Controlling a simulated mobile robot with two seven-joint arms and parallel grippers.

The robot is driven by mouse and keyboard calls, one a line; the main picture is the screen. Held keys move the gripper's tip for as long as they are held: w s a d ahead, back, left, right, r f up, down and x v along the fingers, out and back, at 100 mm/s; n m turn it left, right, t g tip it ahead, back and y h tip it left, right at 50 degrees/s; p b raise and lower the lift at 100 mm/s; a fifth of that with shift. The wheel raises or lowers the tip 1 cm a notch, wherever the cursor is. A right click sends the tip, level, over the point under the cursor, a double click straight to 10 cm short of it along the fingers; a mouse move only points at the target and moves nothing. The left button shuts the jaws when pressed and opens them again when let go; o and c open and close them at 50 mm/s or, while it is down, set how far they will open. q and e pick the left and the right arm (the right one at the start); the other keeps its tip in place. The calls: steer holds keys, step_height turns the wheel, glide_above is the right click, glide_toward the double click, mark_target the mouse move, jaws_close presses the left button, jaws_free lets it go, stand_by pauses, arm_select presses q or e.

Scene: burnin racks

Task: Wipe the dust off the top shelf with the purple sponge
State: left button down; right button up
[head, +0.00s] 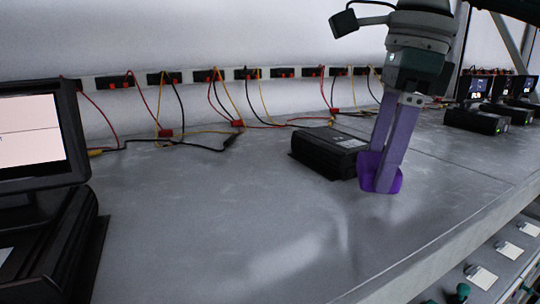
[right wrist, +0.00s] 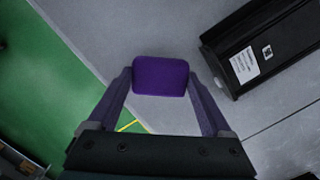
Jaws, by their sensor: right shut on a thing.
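The purple sponge (head: 393,184) is held between the fingers of my right gripper (head: 383,178), at the right of the middle in the head view. In the right wrist view the sponge (right wrist: 160,76) sits between the two fingertips of the right gripper (right wrist: 160,82). The grey top shelf (head: 230,215) lies below it. Pale smudges show on the shelf's surface. The sponge is close to the shelf, but I cannot tell whether it touches. My left gripper is not in view.
A black box (head: 325,152) lies on the shelf just left of the sponge. A monitor (head: 38,135) on a black unit stands at the left. Red, yellow and black cables (head: 200,130) run along the back. More black units (head: 478,119) stand at the far right. The front-middle shelf is clear.

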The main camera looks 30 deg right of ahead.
steer(key=shift+r+p, duration=1.35)
steer(key=shift+r, duration=1.05)
